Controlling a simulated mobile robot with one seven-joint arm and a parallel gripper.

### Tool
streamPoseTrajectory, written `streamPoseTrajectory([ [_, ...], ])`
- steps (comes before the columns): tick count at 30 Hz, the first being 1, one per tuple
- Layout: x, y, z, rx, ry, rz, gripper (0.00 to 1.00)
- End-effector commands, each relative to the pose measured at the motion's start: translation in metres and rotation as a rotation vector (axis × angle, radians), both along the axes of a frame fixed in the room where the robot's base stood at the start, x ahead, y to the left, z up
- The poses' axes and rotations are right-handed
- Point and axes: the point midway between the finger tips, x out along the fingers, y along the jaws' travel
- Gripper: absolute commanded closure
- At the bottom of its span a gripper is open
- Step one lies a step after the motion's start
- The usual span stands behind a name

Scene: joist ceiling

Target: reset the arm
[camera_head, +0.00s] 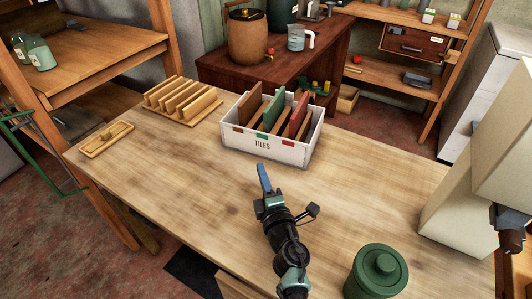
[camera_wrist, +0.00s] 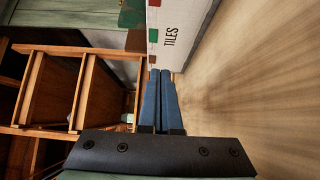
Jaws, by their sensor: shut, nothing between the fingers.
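My gripper (camera_head: 263,178) is above the wooden table (camera_head: 180,175), its blue fingers pointing away from me toward the white tile box. In the wrist view my gripper (camera_wrist: 158,75) has its two blue fingers side by side, shut, with nothing between them. The white box (camera_head: 252,146) marked TILES stands just beyond the fingertips and holds brown, green and red tiles upright. The box also shows in the wrist view (camera_wrist: 184,20), apparently turned sideways. I cannot tell the exact gap between fingertips and box.
A wooden slotted rack (camera_head: 183,101) and a small wooden tray (camera_head: 105,139) lie at the table's far left. A green lidded canister (camera_head: 377,274) stands at the front right. Beige blocky shapes (camera_head: 458,215) rise at the right. The table's left middle is clear.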

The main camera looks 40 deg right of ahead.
Motion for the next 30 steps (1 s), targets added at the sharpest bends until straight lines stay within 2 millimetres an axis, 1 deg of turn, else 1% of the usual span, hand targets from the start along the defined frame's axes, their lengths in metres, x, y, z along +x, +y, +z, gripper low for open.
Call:
streamPoseTrajectory([
  [1,-0.009,0.004,0.001,0.001,0.002,0.000,1.00],
  [3,-0.019,0.009,0.001,0.000,0.002,0.000,1.00],
  [9,-0.035,0.016,0.000,0.000,0.001,0.000,1.00],
  [18,-0.038,0.018,0.000,0.000,-0.001,0.001,1.00],
  [20,-0.035,0.018,0.006,0.001,-0.014,0.000,1.00],
  [22,-0.029,0.019,0.024,0.009,-0.053,-0.004,1.00],
  [23,-0.025,0.019,0.036,0.017,-0.080,-0.006,1.00],
  [25,-0.014,0.022,0.073,0.045,-0.166,-0.010,1.00],
  [26,-0.009,0.025,0.093,0.063,-0.212,-0.010,1.00],
  [27,-0.002,0.029,0.122,0.094,-0.279,-0.007,1.00],
  [29,0.005,0.039,0.167,0.153,-0.387,0.004,1.00],
  [30,0.009,0.047,0.198,0.196,-0.458,0.016,1.00],
])
